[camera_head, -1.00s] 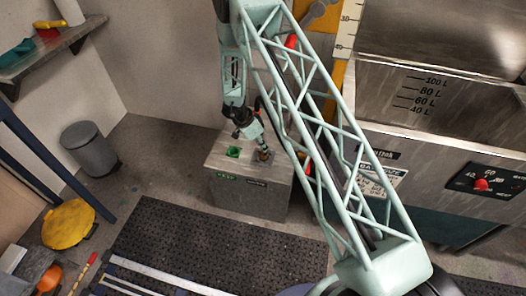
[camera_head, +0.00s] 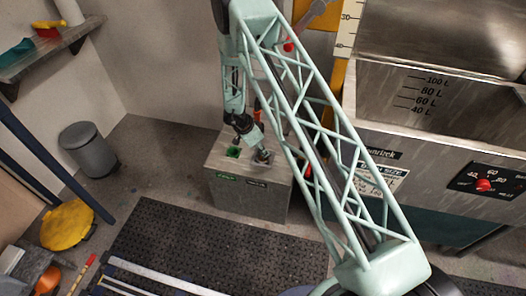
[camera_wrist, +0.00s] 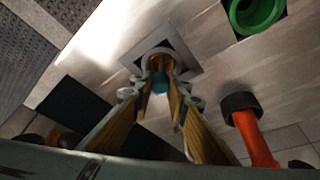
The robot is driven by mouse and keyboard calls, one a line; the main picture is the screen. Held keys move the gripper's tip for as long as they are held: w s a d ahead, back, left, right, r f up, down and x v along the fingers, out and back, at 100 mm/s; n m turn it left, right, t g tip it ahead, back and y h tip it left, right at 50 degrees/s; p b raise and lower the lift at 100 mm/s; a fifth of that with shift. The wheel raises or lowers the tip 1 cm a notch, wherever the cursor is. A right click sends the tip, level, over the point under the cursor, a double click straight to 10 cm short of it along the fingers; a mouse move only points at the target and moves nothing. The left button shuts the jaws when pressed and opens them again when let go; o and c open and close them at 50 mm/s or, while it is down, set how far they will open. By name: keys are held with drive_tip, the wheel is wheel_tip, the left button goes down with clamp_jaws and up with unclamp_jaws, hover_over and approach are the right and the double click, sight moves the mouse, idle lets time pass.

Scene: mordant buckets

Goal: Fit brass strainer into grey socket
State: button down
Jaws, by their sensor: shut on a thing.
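The grey socket (camera_head: 269,160) is a square plate with a round opening on top of the metal box, and it shows in the wrist view (camera_wrist: 135,60) straight ahead. My gripper (camera_head: 261,152), also in the wrist view (camera_wrist: 161,84), points down at the opening. Its fingers are closed on a small teal piece (camera_wrist: 160,86), which looks like the grip of the brass strainer. The strainer's body is mostly hidden by the fingers and the socket rim. I cannot tell how deep it sits.
A green round socket (camera_head: 233,152) lies beside the grey one, also in the wrist view (camera_wrist: 257,12). An orange-red rod with a black end (camera_wrist: 247,120) is near my fingers. A large steel tank (camera_head: 440,110) stands right; a black mat (camera_head: 220,240) lies in front.

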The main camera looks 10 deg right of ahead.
drive_tip(key=shift+f, duration=0.1)
drive_tip(key=c, duration=2.5)
unclamp_jaws()
drive_tip(key=shift+c, duration=0.2)
drive_tip(key=shift+v, duration=0.75)
drive_tip(key=p+v, duration=0.3)
drive_tip(key=v, duration=0.7)
drive_tip(key=shift+r, duration=0.35)
drive_tip(key=shift+a+r, duration=0.1)
